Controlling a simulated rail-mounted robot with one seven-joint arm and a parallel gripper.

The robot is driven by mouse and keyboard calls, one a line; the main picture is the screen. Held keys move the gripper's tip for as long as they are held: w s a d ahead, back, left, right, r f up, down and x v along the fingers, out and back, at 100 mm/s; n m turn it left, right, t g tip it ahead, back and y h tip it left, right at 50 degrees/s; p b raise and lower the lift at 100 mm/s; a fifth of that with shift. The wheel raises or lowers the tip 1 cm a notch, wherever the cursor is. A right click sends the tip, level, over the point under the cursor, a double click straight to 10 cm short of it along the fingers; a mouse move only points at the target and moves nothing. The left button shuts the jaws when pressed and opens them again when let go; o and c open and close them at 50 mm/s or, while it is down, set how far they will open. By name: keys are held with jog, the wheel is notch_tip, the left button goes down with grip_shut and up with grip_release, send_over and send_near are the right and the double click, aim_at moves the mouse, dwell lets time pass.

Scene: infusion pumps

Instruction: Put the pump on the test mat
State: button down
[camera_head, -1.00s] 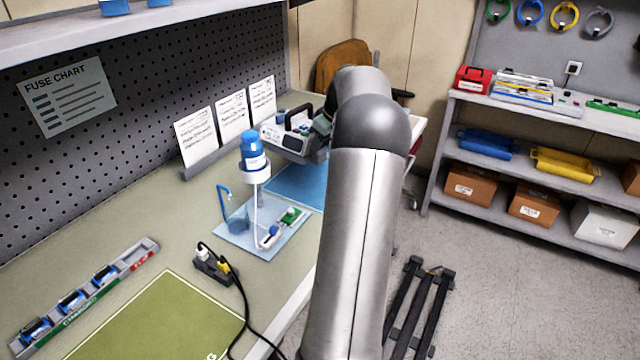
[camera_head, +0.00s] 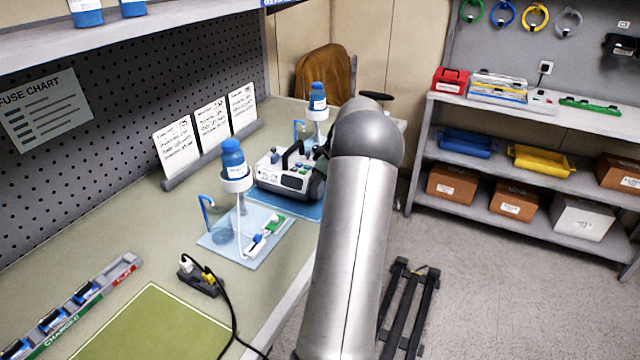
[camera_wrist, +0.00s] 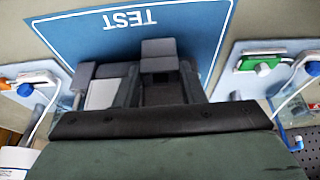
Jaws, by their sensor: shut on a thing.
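The pump (camera_head: 284,178) is a white-and-grey box with a dark carry handle, upright over the blue test mat (camera_head: 305,209). It covers most of the mat in the head view, and I cannot tell whether its base touches it. In the wrist view the mat's blue surface (camera_wrist: 190,40) shows the upside-down word TEST beyond the fingers. My gripper (camera_wrist: 160,65) is shut on the pump; the grip itself is partly hidden. In the head view my arm hides most of the gripper.
A clear board with a blue-capped bottle (camera_head: 233,160) on a stand is close in front of the pump. Another bottle stand (camera_head: 318,105) is behind it. A power strip (camera_head: 200,278), a green mat (camera_head: 150,325) and a battery rack (camera_head: 75,305) lie nearer. Cards (camera_head: 208,130) line the wall.

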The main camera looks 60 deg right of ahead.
jog(key=shift+f, duration=0.65)
jog(key=c, duration=0.9)
grip_release()
jog(key=shift+f, duration=0.15)
jog(key=a+b+v, duration=0.1)
jog(key=v, duration=1.1)
jog(key=w+a+r+g, duration=0.1)
jog(key=w+a, duration=0.3)
jog(key=a, duration=0.4)
jog(key=w+a+g, duration=0.1)
jog(key=w+a, duration=0.3)
jog(key=a, duration=0.4)
jog(key=a+g, duration=0.1)
jog(key=a, duration=1.6)
jog(key=shift+m+g+h, duration=0.3)
jog(key=shift+m+g, duration=0.3)
jog(key=shift+m, duration=0.1)
jog(key=s+a+f, duration=0.2)
jog(key=s+a, duration=0.3)
jog(key=a, duration=0.1)
jog(key=s+a+f, duration=0.2)
jog(key=s+a, duration=0.4)
jog(key=a, duration=0.1)
jog(key=s+a+f, duration=0.3)
jog(key=s+a, duration=0.3)
jog(key=a, duration=0.1)
jog(key=shift+s+a, duration=0.1)
jog(key=shift+s, duration=0.15)
